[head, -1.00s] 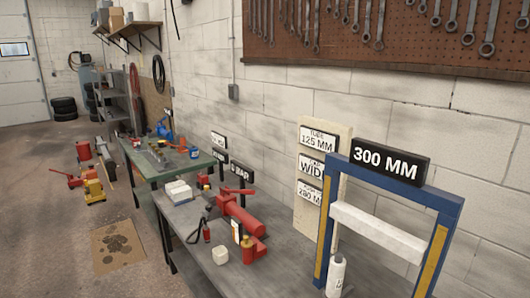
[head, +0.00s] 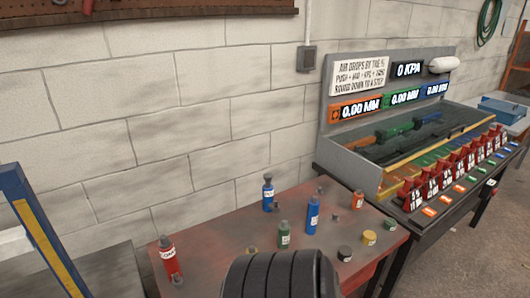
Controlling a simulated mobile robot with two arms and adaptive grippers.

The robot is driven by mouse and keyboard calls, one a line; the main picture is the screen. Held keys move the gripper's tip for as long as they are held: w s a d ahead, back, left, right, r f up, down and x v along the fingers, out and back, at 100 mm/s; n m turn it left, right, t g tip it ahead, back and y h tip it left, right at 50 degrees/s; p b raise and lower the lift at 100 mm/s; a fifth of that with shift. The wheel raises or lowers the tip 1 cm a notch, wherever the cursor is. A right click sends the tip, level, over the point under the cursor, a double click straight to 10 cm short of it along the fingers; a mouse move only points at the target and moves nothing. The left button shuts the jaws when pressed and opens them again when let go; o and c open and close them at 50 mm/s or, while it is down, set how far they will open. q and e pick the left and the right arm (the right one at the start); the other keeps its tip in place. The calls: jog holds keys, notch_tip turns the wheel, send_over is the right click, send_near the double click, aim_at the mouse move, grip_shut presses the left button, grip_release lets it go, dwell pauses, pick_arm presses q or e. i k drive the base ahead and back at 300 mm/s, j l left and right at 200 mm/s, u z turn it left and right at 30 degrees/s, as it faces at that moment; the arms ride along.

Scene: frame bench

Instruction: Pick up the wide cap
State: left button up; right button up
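I cannot tell for certain which thing is the wide cap. On the red-brown table several small squat pieces could be caps: a black one (head: 345,254), a yellow one (head: 369,238) and a green one (head: 389,225). They lie apart near the table's right side. Small grey pieces also stand among the bottles, too small to make out. Neither of my grippers is in view.
The red-brown table (head: 215,240) holds a red bottle (head: 170,260), blue bottles (head: 312,217), a green bottle (head: 285,236) and an orange one (head: 357,201). A black ribbed round object (head: 280,275) blocks its front. A gauge bench (head: 350,185) stands right; a blue frame (head: 40,235) left.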

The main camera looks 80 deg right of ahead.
aim_at(369, 238)
jog(key=z, duration=3.5)
jog(key=u, duration=3.05)
jog(key=l+z, duration=0.1)
jog(key=z, duration=2.85)
